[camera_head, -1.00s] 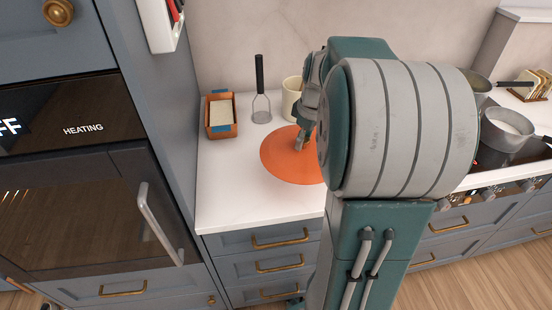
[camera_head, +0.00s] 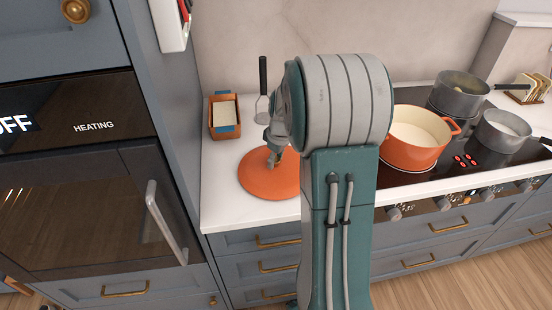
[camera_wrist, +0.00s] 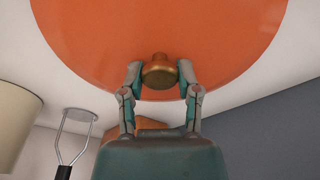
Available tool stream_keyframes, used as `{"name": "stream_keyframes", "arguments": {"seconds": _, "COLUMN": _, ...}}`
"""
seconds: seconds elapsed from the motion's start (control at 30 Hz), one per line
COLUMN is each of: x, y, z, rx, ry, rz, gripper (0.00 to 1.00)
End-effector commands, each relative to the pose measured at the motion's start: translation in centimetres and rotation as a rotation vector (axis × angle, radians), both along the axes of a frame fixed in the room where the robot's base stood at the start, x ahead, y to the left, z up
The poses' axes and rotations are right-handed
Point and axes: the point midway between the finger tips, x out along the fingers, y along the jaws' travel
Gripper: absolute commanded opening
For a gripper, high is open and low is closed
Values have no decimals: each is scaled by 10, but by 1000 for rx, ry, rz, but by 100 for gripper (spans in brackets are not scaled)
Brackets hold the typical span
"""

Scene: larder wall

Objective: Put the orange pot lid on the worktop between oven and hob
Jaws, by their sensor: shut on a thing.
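The orange pot lid (camera_head: 262,176) is over the white worktop (camera_head: 232,212) between the oven (camera_head: 100,190) and the hob (camera_head: 420,180). My gripper (camera_head: 276,160) is at the lid's centre from above, partly hidden by my arm. In the wrist view my gripper (camera_wrist: 160,74) has its two fingers shut on the lid's brass knob (camera_wrist: 159,72), with the orange lid (camera_wrist: 150,30) filling the top. I cannot tell whether the lid touches the worktop or hangs just above it. My arm hides the lid's right part in the head view.
A wooden box (camera_head: 225,118) and a masher (camera_head: 262,90) are at the worktop's back. A cream container (camera_wrist: 15,120) shows in the wrist view. An orange pot (camera_head: 415,150) and grey pans (camera_head: 505,130) stand on the hob. The worktop's front left is clear.

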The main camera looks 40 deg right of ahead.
Motion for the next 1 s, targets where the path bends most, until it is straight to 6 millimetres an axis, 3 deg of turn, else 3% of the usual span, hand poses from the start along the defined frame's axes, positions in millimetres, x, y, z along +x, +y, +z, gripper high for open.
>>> {"name": "stream_keyframes", "arguments": {"seconds": 0.23, "x": 0, "y": -3, "z": -2, "rx": 2, "ry": -1, "rz": -2, "gripper": 0}}
{"name": "stream_keyframes", "arguments": {"seconds": 0.27, "x": 0, "y": -3, "z": -2, "rx": 2, "ry": 0, "rz": -2, "gripper": 56}}
{"name": "stream_keyframes", "arguments": {"seconds": 0.3, "x": 0, "y": -3, "z": -2, "rx": 2, "ry": 0, "rz": -2, "gripper": 74}}
{"name": "stream_keyframes", "arguments": {"seconds": 0.33, "x": 0, "y": -3, "z": -2, "rx": 2, "ry": -1, "rz": -2, "gripper": 77}}
{"name": "stream_keyframes", "arguments": {"seconds": 0.77, "x": 0, "y": -2, "z": 3, "rx": 0, "ry": -1, "rz": -1, "gripper": 77}}
{"name": "stream_keyframes", "arguments": {"seconds": 1.0, "x": -5, "y": -4, "z": 43, "rx": -1, "ry": -6, "rz": -2, "gripper": 77}}
